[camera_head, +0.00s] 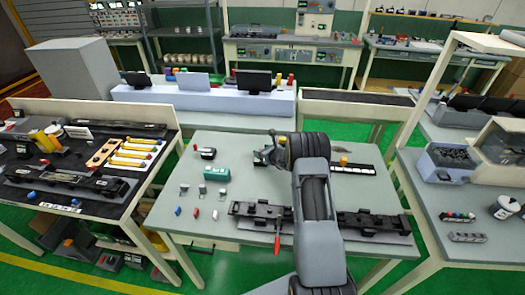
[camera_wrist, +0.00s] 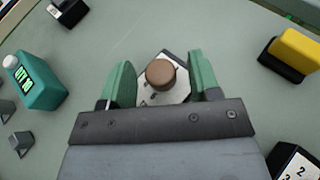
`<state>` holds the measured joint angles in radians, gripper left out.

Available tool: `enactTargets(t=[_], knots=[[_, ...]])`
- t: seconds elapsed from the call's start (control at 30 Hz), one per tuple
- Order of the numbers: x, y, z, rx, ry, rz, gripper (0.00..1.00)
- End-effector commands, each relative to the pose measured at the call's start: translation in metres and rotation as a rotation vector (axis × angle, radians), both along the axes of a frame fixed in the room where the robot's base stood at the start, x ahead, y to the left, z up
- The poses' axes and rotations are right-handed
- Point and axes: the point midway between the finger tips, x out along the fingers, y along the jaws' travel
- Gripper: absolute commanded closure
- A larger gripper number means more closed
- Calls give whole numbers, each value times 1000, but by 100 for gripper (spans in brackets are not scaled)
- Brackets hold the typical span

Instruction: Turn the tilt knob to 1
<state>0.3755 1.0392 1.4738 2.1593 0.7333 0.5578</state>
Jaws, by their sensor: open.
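The knob (camera_wrist: 161,73) is a brown round cap on a pale plate (camera_wrist: 178,92) with small dark marks, on the grey table. I cannot read the marks or tell the setting. In the wrist view my gripper (camera_wrist: 161,80) has its two green fingers apart, one on each side of the knob, with gaps showing between fingers and cap. In the head view my gripper (camera_head: 268,156) is over the middle of the table, and the knob cannot be made out there.
A yellow-topped black block (camera_wrist: 291,54) stands to the right. A dark numbered piece (camera_wrist: 296,163) is at lower right. Long black trim parts (camera_head: 262,213) lie along the table's front.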

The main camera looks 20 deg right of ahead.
Motion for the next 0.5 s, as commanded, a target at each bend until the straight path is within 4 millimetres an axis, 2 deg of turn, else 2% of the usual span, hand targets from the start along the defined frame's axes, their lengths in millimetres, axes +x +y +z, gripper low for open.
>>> enactTargets(t=[0.3,0.5], knots=[[1,1,-1,0,0,0,43],[1,0,-1,0,0,0,62]])
